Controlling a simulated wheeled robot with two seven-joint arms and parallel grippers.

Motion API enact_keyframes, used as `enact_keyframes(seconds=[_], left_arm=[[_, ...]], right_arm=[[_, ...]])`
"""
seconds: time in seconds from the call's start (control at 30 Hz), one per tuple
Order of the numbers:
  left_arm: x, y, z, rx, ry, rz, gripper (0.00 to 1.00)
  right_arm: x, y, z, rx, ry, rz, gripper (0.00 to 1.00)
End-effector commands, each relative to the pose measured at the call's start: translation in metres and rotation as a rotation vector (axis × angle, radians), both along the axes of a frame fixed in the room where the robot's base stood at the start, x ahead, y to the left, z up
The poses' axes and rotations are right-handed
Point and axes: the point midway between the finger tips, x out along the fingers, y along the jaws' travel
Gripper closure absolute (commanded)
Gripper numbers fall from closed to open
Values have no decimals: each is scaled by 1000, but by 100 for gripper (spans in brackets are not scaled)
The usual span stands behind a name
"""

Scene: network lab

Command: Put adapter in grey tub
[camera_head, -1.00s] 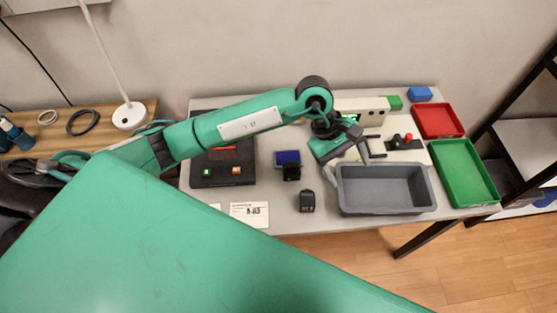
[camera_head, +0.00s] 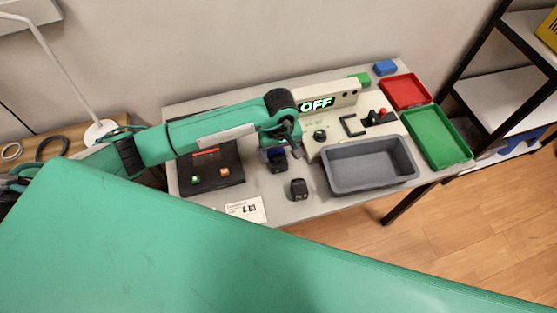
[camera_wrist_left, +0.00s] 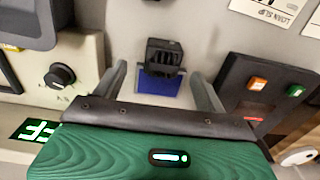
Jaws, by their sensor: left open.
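A small black block, which looks like an adapter (camera_wrist_left: 165,55), lies against a blue block (camera_wrist_left: 158,85) on the table in the left wrist view. In the head view this black block (camera_head: 278,167) is partly under my left gripper (camera_head: 293,146). My left gripper is open and empty above the pair, its fingers to either side of them in the left wrist view (camera_wrist_left: 158,72). A second black block (camera_head: 299,189) stands nearer the table's front edge; I cannot tell which is the task's adapter. The grey tub (camera_head: 370,168) is to the right and looks empty. My right gripper is not seen.
A pale panel (camera_head: 345,95) with an OFF display and a black knob (camera_head: 320,135) stands behind the tub. A red tray (camera_head: 405,90) and a green tray (camera_head: 437,137) are at the right. A dark board (camera_head: 212,172) with buttons and a white card (camera_head: 246,210) are at the left.

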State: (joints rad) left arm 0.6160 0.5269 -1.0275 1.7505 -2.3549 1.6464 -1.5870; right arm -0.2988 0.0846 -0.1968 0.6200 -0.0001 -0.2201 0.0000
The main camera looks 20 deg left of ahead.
Motion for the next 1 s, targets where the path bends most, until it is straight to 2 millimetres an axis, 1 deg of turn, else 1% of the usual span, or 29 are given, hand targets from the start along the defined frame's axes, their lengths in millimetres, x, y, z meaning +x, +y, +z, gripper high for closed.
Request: enact_keyframes(seconds=[0.03, 0.17, 0.3, 0.43, 0.53, 0.73, 1.0], left_arm=[[0, 0, -2, -1, 2, 1, 27], [-2, 2, -13, -1, 4, 2, 27], [-3, 4, -32, -2, 5, 3, 27], [-2, 4, -47, -2, 2, 3, 27], [-2, 4, -51, -1, 0, 1, 27], [-2, 4, -52, -1, 0, 1, 27], [-2, 4, -52, -1, 0, 1, 80]], right_arm=[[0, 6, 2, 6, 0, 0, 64], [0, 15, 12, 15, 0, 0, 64], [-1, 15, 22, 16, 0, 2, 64], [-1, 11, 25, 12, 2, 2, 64], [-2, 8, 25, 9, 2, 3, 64], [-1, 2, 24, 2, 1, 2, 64], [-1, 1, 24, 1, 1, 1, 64]])
